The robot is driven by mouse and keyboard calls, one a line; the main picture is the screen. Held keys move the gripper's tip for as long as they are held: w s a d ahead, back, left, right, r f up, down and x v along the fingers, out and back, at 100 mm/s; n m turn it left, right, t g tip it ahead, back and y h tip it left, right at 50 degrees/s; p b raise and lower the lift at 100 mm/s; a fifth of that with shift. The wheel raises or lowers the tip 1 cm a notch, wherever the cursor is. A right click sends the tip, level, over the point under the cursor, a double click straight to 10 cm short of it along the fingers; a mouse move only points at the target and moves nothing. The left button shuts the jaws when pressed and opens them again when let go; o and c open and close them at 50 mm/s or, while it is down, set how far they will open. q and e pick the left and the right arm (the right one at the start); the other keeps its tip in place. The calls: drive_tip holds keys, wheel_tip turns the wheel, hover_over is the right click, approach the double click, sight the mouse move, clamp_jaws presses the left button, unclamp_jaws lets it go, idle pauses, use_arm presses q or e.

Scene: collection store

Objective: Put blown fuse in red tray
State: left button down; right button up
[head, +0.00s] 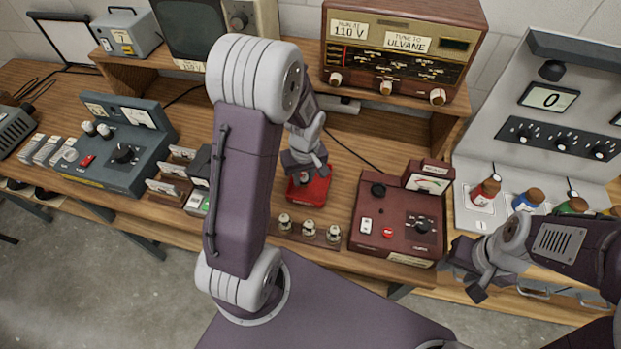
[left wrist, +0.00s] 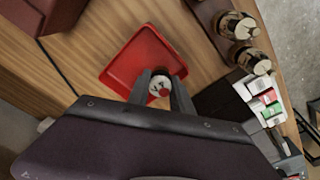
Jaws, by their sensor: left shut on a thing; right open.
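The red tray (head: 312,192) lies on the wooden bench, left of the dark red tester. It also shows in the left wrist view (left wrist: 128,66). My left gripper (head: 304,172) is over the tray, pointing down. In the left wrist view its fingers (left wrist: 161,90) are shut on a pale round fuse with a red mark (left wrist: 158,82). The fuse appears over the tray's near corner; whether it touches the tray floor I cannot tell. In the head view the fuse is mostly hidden by the gripper. My right gripper (head: 470,272) is open and empty near the bench's front right.
A brown radio (head: 400,45) stands behind.

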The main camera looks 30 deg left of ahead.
use_arm(q)
hover_over(310, 185)
wheel_tip(310, 185, down, 2)
drive_tip(key=shift+s+d+f, duration=0.1)
drive_tip(key=shift+s+d, duration=0.05)
drive_tip(key=shift+w+f, duration=0.15)
drive_tip(key=shift+w, duration=0.05)
drive_tip(key=shift+s+a, duration=0.1)
drive_tip(key=shift+a, duration=0.1)
drive_tip(key=shift+s+f, duration=0.1)
drive_tip(key=shift+f, duration=0.15)
wheel_tip(310, 185, down, 3)
drive_tip(key=shift+p, duration=0.35)
drive_tip(key=shift+w+f, duration=0.25)
drive_tip(key=shift+f, duration=0.05)
use_arm(e)
drive_tip(key=shift+d+r, duration=0.2)
drive_tip(key=shift+r, duration=0.3)
use_arm(q)
drive_tip(key=shift+s, duration=0.15)
